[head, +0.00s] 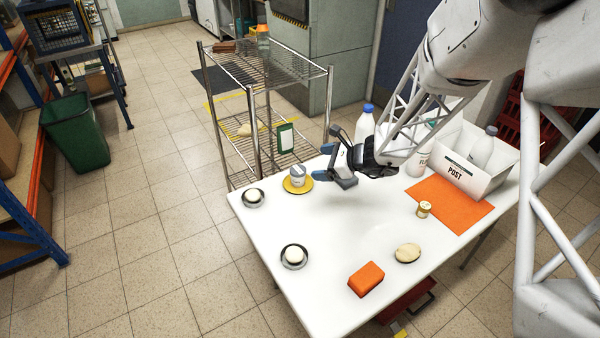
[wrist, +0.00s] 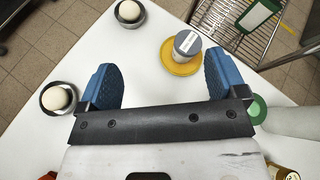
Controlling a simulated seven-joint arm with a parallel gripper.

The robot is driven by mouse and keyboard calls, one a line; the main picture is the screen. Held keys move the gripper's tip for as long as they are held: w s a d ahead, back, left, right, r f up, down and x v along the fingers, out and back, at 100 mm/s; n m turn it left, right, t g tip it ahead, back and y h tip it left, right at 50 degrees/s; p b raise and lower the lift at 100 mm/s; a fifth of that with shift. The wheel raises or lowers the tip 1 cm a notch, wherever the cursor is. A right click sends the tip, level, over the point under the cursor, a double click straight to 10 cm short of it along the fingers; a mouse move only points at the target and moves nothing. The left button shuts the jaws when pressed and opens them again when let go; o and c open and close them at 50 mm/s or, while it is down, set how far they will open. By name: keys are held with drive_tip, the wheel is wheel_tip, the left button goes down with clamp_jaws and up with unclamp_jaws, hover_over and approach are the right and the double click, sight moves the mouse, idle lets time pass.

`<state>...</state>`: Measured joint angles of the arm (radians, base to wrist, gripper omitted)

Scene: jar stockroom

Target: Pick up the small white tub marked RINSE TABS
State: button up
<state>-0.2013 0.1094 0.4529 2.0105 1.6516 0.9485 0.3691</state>
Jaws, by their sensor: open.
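A small white tub with a grey top (head: 297,175) stands upright on a yellow saucer (head: 297,187) near the table's back left edge. In the wrist view the tub (wrist: 187,43) shows a white label, too small to read, and stands on the yellow saucer (wrist: 180,68). My gripper (head: 325,163) is open and empty, just right of the tub in the head view.
The POST box (head: 478,178) and bottles stand right. The table middle is clear.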

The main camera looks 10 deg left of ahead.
sight(300, 170)
drive_tip(key=w+a+f+m+t, duration=0.2)
drive_tip(key=w+f+m, duration=0.3)
drive_tip(key=f, duration=0.4)
drive_tip(key=shift+w+a+f, duration=0.3)
drive_tip(key=shift+w+a, duration=0.2)
drive_tip(key=shift+a, duration=0.15)
drive_tip(key=shift+t, duration=0.3)
drive_tip(key=shift+x, duration=1.3)
drive_tip(key=shift+x, duration=2.6)
drive_tip(key=c, duration=1.1)
